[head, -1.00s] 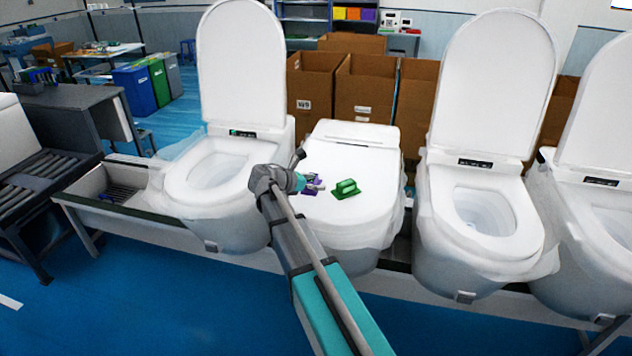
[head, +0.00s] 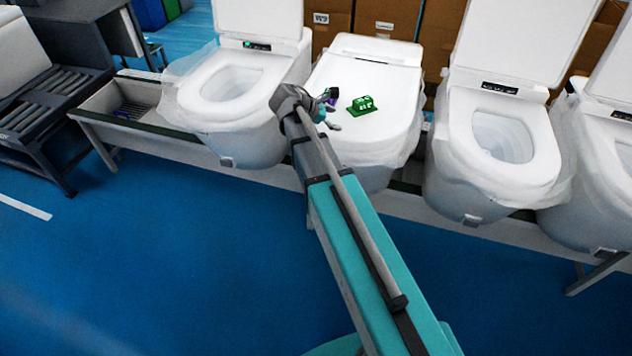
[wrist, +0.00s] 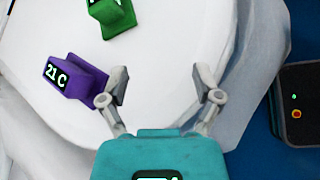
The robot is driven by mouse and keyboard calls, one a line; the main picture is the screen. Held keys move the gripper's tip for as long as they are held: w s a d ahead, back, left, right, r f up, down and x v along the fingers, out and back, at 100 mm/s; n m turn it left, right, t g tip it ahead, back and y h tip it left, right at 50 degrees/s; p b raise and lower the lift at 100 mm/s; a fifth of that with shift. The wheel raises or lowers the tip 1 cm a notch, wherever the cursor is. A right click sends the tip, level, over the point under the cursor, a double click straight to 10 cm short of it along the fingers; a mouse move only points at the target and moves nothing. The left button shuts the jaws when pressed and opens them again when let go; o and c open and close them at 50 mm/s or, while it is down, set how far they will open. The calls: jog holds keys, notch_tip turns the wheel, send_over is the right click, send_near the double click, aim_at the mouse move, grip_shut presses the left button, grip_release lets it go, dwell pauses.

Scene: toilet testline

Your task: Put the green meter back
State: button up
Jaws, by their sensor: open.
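The green meter (head: 362,105) stands on the closed lid of the middle toilet (head: 385,75) in the head view. It also shows at the top of the wrist view (wrist: 108,14), cut off by the frame edge. A purple meter (wrist: 72,80) reading "21 C" lies on the same lid to the left. In the head view the purple meter (head: 329,97) is partly hidden by my arm. My gripper (wrist: 162,88) is open and empty over the front edge of the lid. Its left finger is close to the purple meter; I cannot tell if they touch. The green meter is beyond the fingers.
Toilets with raised lids stand on both sides, the left one (head: 228,85) and the right one (head: 500,135), wrapped in clear plastic. A dark box with small buttons (wrist: 298,105) is right of the lid. Blue floor (head: 170,240) is clear in front.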

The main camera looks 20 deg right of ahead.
jog(key=s+a+f+m+y, duration=0.3)
jog(key=s+a+m+y, duration=0.2)
jog(key=s+m, duration=0.3)
jog(key=s+a+f+m+g+y, duration=0.1)
jog(key=s+a+f+m+y, duration=0.3)
jog(key=s, duration=0.6)
jog(key=a+m+y, duration=0.1)
jog(key=a+m, duration=0.1)
jog(key=m, duration=0.1)
jog(key=shift+s+a+f+m+g, duration=0.2)
jog(key=shift+s+f+m+g, duration=0.1)
jog(key=shift+s+m, duration=0.1)
jog(key=c, duration=0.3)
jog(key=shift+c, duration=0.2)
